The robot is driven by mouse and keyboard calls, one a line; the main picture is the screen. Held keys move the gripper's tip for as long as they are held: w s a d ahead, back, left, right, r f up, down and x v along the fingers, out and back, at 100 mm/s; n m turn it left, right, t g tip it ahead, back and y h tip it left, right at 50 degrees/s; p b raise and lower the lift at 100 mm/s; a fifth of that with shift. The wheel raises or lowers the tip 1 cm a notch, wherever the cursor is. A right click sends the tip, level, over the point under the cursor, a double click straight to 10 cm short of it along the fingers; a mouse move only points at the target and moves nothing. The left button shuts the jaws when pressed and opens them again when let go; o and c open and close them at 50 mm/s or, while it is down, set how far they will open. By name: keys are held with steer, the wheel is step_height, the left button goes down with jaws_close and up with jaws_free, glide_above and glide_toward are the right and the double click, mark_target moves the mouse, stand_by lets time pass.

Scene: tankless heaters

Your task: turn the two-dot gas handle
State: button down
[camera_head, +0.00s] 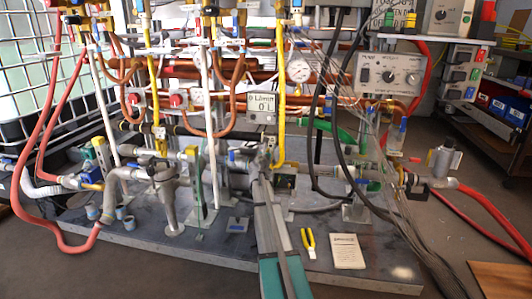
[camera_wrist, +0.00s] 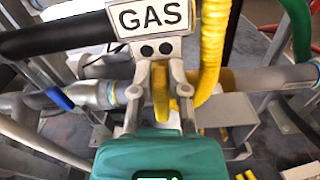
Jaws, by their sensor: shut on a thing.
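The two-dot gas handle (camera_wrist: 160,92) is a yellow lever. In the wrist view it stands edge-on below a white GAS sign (camera_wrist: 151,17) and a small grey plate with two black dots (camera_wrist: 157,49). My gripper (camera_wrist: 160,72) has a grey finger on each side of the handle and is shut on it. Its teal body hides the lower part of the view. In the head view my arm reaches up from the bottom centre to the pipes, and I cannot make out the handle there.
A yellow hose (camera_wrist: 214,45) runs close to the right of the handle, and a grey pipe (camera_wrist: 270,77) crosses behind it. In the head view yellow pliers (camera_head: 308,242) and a paper card (camera_head: 347,251) lie on the grey base plate (camera_head: 200,246). Black cables (camera_head: 350,165) hang to the right.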

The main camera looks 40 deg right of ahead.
steer(key=shift+s+d+m, duration=0.15)
steer(key=shift+s+m, duration=0.05)
steer(key=shift+m, duration=0.65)
steer(key=shift+s+d+m, duration=0.15)
steer(key=shift+m, duration=0.7)
steer(key=c, duration=0.6)
jaws_free()
steer(key=shift+a, duration=0.1)
steer(key=shift+v, duration=5.95)
